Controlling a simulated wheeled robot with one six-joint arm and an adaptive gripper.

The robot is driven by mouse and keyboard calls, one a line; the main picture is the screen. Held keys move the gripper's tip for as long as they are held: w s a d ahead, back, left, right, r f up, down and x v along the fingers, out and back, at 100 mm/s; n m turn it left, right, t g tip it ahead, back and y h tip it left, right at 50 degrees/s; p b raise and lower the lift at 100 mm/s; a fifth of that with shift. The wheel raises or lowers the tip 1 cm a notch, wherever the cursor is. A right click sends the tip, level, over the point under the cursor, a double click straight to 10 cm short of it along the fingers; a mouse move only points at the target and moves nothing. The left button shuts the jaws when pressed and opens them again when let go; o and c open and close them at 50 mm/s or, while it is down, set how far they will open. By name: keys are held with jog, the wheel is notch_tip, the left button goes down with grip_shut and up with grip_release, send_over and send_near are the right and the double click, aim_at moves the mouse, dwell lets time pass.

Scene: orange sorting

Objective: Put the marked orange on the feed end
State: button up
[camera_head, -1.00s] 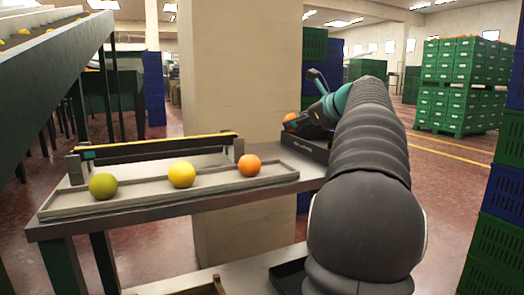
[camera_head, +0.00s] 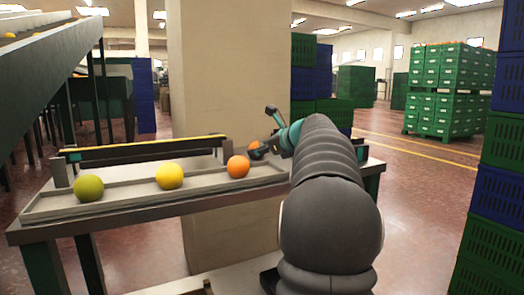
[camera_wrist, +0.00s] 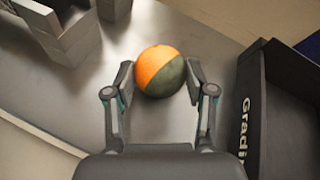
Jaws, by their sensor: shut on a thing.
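The marked orange (camera_wrist: 160,70) is orange on one side and dark green on the other. My gripper (camera_wrist: 160,80) is shut on it, one finger on each side, over a grey tabletop. In the head view my gripper (camera_head: 262,150) is behind the right end of the fruit tray, and a small part of the held orange (camera_head: 254,145) shows. A long narrow unit with a yellow-topped bar (camera_head: 145,148) stands along the back left of the table. I cannot tell which part is the feed end.
A grey tray (camera_head: 130,198) holds a green fruit (camera_head: 89,188), a yellow fruit (camera_head: 170,176) and an orange fruit (camera_head: 238,166). A black box with lettering (camera_wrist: 250,110) stands right of my gripper. A pillar (camera_head: 220,75) rises behind the table.

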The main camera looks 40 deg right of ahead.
jog(key=shift+f, duration=0.1)
jog(key=o, duration=1.3)
